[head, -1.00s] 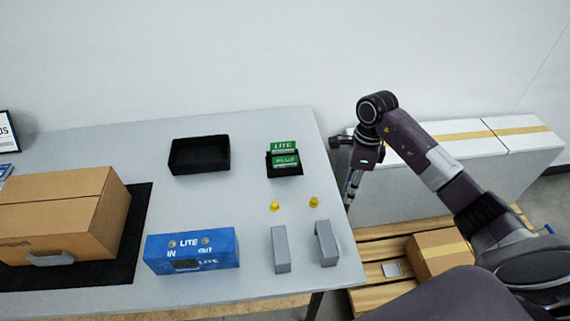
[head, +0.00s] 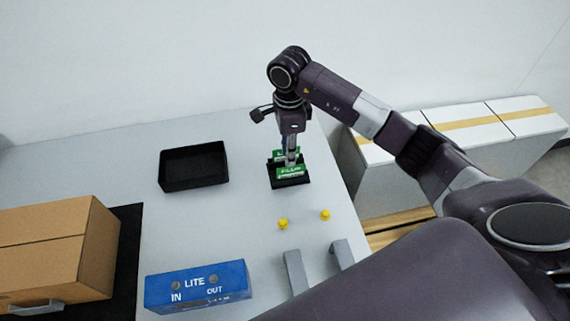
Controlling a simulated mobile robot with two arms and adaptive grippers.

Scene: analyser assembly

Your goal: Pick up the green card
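Two green cards stand in a small black holder (head: 291,182) at the right of the table. The front green card (head: 291,171) is marked PLUS; the rear green card (head: 279,154) is mostly hidden behind my gripper. My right gripper (head: 291,161) points down over the holder, its fingertips at the cards. I cannot tell whether the fingers are closed on a card. My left gripper is not in view.
An empty black tray (head: 194,167) lies left of the holder. A blue LITE box (head: 198,288), two yellow knobs (head: 283,224) and two grey brackets (head: 295,271) are nearer the front. A cardboard box (head: 50,248) sits on a black mat (head: 124,257).

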